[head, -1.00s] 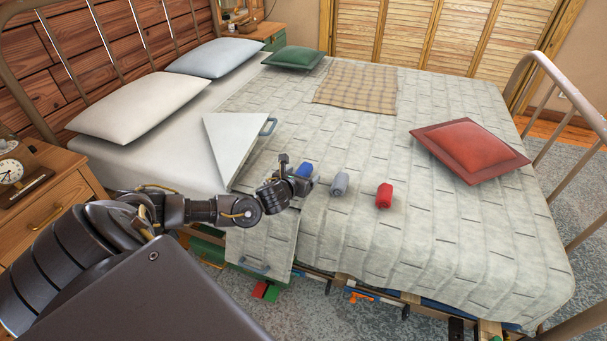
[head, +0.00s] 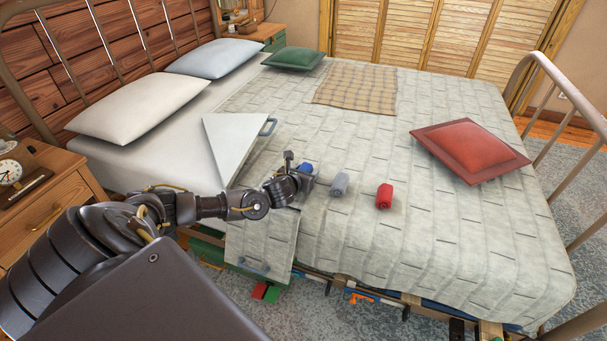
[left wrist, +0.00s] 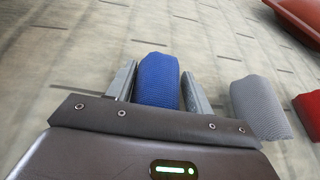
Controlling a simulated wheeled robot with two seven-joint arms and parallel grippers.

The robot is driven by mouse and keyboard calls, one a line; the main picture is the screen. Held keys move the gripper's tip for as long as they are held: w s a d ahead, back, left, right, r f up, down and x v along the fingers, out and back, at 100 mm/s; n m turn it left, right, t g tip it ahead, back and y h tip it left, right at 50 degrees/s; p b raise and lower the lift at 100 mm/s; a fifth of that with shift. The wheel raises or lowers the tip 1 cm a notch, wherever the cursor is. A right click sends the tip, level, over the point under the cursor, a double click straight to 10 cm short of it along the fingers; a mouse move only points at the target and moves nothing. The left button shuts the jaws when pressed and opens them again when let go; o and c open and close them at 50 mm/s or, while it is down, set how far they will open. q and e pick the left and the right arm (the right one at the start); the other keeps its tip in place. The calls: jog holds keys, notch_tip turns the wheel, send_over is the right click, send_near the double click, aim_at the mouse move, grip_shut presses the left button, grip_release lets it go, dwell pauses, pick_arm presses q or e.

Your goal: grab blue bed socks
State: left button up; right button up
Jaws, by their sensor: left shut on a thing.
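The blue bed socks (left wrist: 158,80) are a rolled blue knit bundle. In the left wrist view they sit between the two grey fingers of my left gripper (left wrist: 160,88), which is shut on them. In the head view the blue socks (head: 305,169) show only partly, behind my left gripper (head: 298,178). They are at or just above the bedspread; I cannot tell whether they still touch it. My right gripper is not in view.
A grey sock roll (head: 339,185) and a red sock roll (head: 384,196) lie on the bedspread (head: 450,235) to the right. A red cushion (head: 470,150) lies farther right.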

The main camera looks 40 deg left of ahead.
aim_at(305, 166)
pick_arm(q)
jog(key=shift+r, duration=0.1)
jog(key=shift+r, duration=0.5)
notch_tip(305, 166, up, 3)
jog(key=shift+s+f+p, duration=0.1)
jog(key=shift+f+p, duration=0.1)
jog(key=shift+p, duration=0.2)
jog(key=s+d+r, duration=0.7)
jog(key=s+r, duration=0.2)
jog(key=s, duration=0.2)
jog(key=shift+s+d, duration=0.2)
jog(key=shift+s, duration=0.15)
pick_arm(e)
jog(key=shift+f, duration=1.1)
